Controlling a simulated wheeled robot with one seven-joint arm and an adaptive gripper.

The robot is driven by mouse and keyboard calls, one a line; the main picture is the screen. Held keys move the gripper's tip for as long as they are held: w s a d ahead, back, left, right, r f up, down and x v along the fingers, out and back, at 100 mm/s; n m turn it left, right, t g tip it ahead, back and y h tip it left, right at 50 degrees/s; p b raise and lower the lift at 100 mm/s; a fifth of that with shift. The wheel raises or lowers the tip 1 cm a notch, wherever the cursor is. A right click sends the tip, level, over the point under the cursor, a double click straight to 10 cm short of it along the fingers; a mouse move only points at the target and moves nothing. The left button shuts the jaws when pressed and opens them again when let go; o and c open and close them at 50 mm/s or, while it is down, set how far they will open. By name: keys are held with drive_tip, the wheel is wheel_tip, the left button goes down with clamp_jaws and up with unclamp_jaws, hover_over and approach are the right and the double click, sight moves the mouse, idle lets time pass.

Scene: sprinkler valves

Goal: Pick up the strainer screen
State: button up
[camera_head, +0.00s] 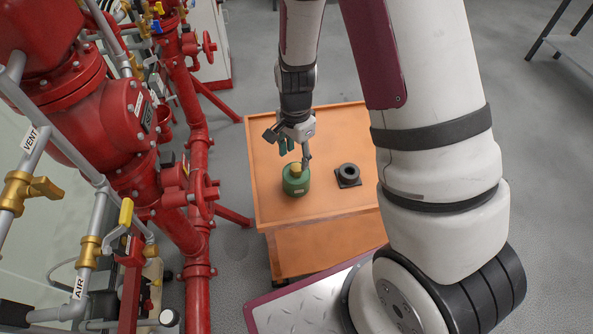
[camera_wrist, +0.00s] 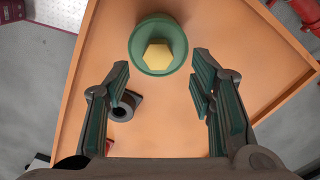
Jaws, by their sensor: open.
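A green round piece with a yellow hexagonal top (camera_head: 295,186), which I take to be the strainer screen, stands upright on the orange table. In the wrist view the green piece (camera_wrist: 157,34) is at the top middle, beyond the fingertips. My gripper (camera_head: 295,154) is open just above and behind it in the head view. In the wrist view the gripper (camera_wrist: 160,82) has its dark green pads spread wide with nothing between them. I cannot tell whether a fingertip touches the piece.
A black ring on a square base (camera_head: 347,175) stands to the right on the orange table (camera_head: 335,125), partly behind a finger in the wrist view (camera_wrist: 122,113). Red pipes and valves (camera_head: 195,140) rise left of the table. The table has raised edges.

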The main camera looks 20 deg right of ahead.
sight(296, 167)
drive_tip(key=shift+s+f+p, duration=0.1)
drive_tip(key=shift+f+p, duration=0.3)
drive_tip(key=shift+f, duration=2.05)
clamp_jaws()
